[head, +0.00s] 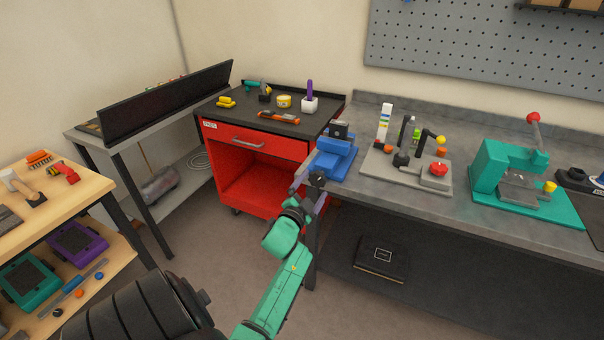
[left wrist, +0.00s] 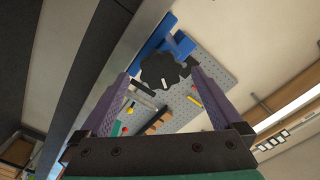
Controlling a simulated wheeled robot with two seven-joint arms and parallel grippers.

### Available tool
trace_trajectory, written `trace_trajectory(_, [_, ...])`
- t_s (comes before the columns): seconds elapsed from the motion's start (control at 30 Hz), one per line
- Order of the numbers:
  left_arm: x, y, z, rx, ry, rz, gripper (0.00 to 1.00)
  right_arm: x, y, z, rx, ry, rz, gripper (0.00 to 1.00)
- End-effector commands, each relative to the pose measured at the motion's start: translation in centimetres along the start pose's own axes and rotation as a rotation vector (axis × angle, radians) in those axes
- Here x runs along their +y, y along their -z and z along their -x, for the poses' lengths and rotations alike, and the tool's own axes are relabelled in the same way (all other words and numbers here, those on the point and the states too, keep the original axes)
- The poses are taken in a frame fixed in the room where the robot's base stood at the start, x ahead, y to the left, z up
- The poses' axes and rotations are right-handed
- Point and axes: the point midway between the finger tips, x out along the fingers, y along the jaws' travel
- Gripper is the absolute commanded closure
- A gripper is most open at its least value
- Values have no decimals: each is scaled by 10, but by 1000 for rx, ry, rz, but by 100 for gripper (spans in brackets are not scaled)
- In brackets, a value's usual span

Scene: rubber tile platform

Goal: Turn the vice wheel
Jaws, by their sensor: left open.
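The blue vice (head: 335,162) is fixed at the left front corner of the grey workbench. Its black lobed wheel (head: 317,179) is on the side facing me, and the wheel also shows in the left wrist view (left wrist: 161,71) with the blue vice body (left wrist: 165,38) behind it. My left gripper (head: 309,183) is open at the wheel. In the left wrist view its two purple fingers (left wrist: 160,80) stand apart on either side of the wheel, with visible gaps. I cannot tell whether the fingertips reach past it. My right gripper is out of view.
The red tool cabinet (head: 228,160) stands left of the vice. A grey board with levers and a red knob (head: 410,168) and a green press (head: 510,170) are farther right on the workbench (head: 470,230). A black box (head: 381,259) lies on the lower shelf.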

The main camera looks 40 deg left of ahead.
Motion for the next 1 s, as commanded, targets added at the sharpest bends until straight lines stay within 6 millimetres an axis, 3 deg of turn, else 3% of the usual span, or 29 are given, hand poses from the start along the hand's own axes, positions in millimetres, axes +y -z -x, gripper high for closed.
trace_trajectory(0.2, [3,-3,64,-5,-4,0,0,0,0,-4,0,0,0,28])
trace_trajectory(0.4, [1,-2,102,-3,-2,0,0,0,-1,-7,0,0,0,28])
trace_trajectory(1.0, [1,-1,107,-2,-2,0,0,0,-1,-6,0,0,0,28])
